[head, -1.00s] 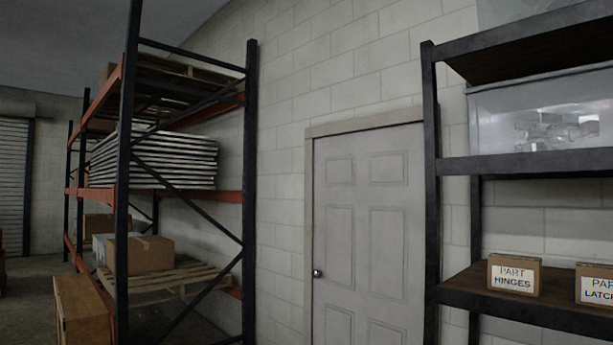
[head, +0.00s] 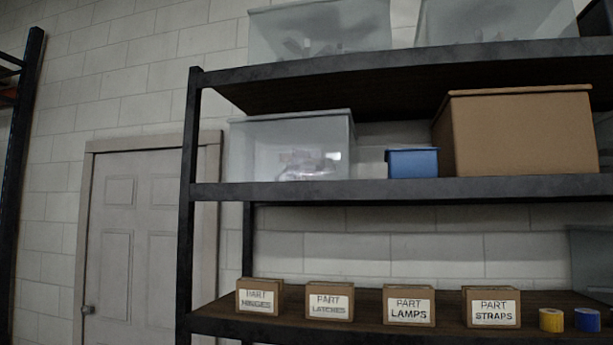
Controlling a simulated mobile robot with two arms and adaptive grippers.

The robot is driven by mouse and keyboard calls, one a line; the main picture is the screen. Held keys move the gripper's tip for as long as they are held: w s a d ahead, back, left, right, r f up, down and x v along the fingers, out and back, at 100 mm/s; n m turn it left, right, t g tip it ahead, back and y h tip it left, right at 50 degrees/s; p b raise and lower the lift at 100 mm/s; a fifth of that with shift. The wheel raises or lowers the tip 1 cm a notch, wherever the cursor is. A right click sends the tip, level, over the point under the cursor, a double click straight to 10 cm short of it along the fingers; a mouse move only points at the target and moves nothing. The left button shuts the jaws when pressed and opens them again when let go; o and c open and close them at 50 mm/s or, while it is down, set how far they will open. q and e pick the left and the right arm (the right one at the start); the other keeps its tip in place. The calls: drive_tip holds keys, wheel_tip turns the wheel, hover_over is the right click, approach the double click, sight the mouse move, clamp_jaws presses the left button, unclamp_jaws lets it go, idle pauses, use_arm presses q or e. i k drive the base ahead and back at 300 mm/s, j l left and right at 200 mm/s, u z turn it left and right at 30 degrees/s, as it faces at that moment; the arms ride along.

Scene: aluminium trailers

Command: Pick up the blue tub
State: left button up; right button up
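A small blue tub (head: 413,163) stands on the middle shelf of a dark metal rack in the head view, right of the picture's centre. It sits between a clear plastic bin (head: 290,148) on its left and a large brown cardboard box (head: 522,134) on its right. The tub's front faces me and nothing covers it. Neither of my grippers is in the head view.
The dark shelf rack (head: 400,192) fills the right side. Its lower shelf holds several labelled part boxes (head: 409,306), a yellow roll (head: 551,320) and a blue roll (head: 587,320). More clear bins (head: 320,32) stand on top. A closed door (head: 130,240) is at left.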

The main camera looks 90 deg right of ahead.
sight(407, 162)
drive_tip(key=z, duration=2.85)
